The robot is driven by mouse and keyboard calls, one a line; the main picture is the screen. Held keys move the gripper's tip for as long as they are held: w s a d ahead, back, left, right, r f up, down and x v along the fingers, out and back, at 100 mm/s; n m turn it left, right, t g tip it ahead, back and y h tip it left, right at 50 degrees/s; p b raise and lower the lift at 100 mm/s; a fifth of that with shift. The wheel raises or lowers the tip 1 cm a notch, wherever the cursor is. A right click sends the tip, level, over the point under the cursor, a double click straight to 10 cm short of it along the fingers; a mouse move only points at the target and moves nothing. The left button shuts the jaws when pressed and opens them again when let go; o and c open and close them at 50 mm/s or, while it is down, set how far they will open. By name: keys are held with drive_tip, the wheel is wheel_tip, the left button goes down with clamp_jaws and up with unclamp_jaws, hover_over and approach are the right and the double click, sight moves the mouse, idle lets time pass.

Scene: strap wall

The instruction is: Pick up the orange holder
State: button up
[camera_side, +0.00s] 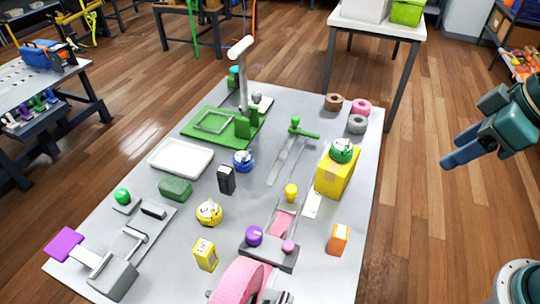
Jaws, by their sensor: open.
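A small upright orange block-like object with a pale patch (339,238), the only thing here that fits the orange holder, stands near the right edge of the grey table (365,205). Its details are too small to make out. My gripper (462,131) is at the right of the picture, off the table's right side and over the floor.
A yellow box (336,178) with a green round item (341,150) on top stands behind the holder. A white card (312,205) and a grey base with purple and pink knobs (268,252) lie to its left. A pink roll (240,281) is at the front.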

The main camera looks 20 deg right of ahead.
drive_tip(key=w+a+f+n, duration=0.2)
drive_tip(key=a+f+n, duration=0.15)
drive_tip(key=a, duration=0.35)
drive_tip(key=n+g+y, duration=0.2)
approach(343, 232)
drive_tip(key=shift+s+r+m, duration=0.1)
drive_tip(key=shift+r+m, duration=0.15)
drive_tip(key=shift+r, duration=0.3)
drive_tip(key=shift+h, duration=0.3)
drive_tip(key=shift+x, duration=4.3)
drive_tip(key=shift+a+f, duration=0.1)
drive_tip(key=shift+a, duration=0.05)
drive_tip(key=shift+x, duration=2.5)
drive_tip(key=shift+c, duration=0.2)
drive_tip(key=c, duration=1.1)
